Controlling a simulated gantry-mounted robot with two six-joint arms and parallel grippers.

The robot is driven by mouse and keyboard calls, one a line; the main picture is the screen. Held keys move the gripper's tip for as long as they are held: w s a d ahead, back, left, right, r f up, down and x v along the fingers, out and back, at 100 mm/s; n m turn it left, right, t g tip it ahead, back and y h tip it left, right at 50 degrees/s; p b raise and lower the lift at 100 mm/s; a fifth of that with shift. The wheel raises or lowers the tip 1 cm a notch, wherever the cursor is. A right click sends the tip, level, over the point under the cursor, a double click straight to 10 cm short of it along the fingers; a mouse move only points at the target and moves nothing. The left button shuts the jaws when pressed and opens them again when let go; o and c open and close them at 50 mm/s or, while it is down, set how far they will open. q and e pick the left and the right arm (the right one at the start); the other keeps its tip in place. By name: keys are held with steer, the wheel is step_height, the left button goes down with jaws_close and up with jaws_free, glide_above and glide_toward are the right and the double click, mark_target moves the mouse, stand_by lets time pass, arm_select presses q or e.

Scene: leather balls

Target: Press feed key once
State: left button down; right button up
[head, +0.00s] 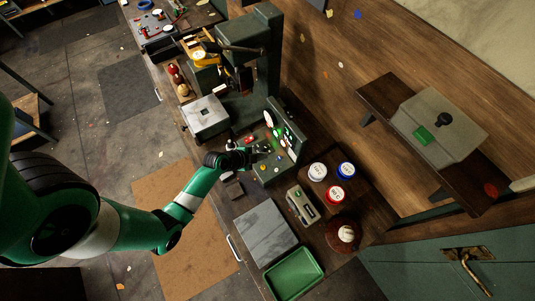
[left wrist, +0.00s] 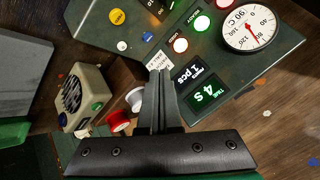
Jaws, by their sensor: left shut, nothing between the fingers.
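My left gripper (head: 250,155) reaches in from the left to the green machine's control panel (head: 285,130). In the left wrist view, its shut, empty fingers (left wrist: 160,74) point at a white label (left wrist: 158,60) on the panel (left wrist: 95,22). The fingertips partly cover that label, and I cannot tell whether they touch the panel. I cannot tell which is the feed key. My right gripper is not in view.
The panel has a dial gauge (left wrist: 250,27) and a display reading 4 S (left wrist: 208,91). A green tray (head: 294,273) lies at the bench front.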

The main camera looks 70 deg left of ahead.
arm_select(q)
steer(key=shift+s+a+f, duration=0.1)
steer(key=shift+s+a, duration=0.25)
steer(key=shift+a, duration=0.1)
steer(key=b, duration=0.7)
glide_above(263, 167)
steer(key=s, duration=0.1)
step_height(263, 167, down, 8)
steer(key=shift+s+r, duration=0.1)
steer(key=shift+r, duration=0.05)
steer(key=shift+f+b, duration=0.4)
steer(key=shift+f, duration=0.15)
stand_by(0.8)
steer(key=shift+f+b, duration=0.4)
steer(key=shift+b, duration=0.1)
